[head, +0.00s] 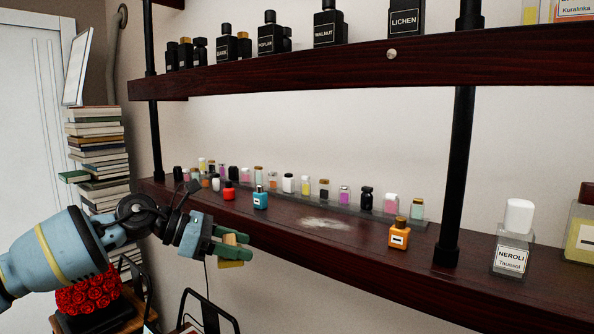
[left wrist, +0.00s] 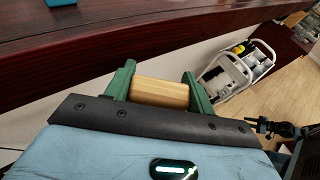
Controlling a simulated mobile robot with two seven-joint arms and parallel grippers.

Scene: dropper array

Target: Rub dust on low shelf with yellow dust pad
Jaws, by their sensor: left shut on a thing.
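The low shelf (head: 340,262) is dark reddish wood and runs across the head view. A pale patch of dust (head: 326,223) lies on it, right of a small blue bottle. My left gripper (head: 232,250) is in front of the shelf's front edge, left of the dust and apart from it. It is shut on the dust pad (head: 236,264). In the left wrist view the pad (left wrist: 160,94) shows as a tan-yellow block between the green fingers, beside the shelf edge (left wrist: 120,35).
Small bottles stand around the dust: red (head: 229,191), blue (head: 260,198) and orange (head: 399,233). A row of several vials lines the back on a clear riser. A black post (head: 455,170) and a NEROLI bottle (head: 513,240) stand at the right. The upper shelf (head: 300,70) overhangs.

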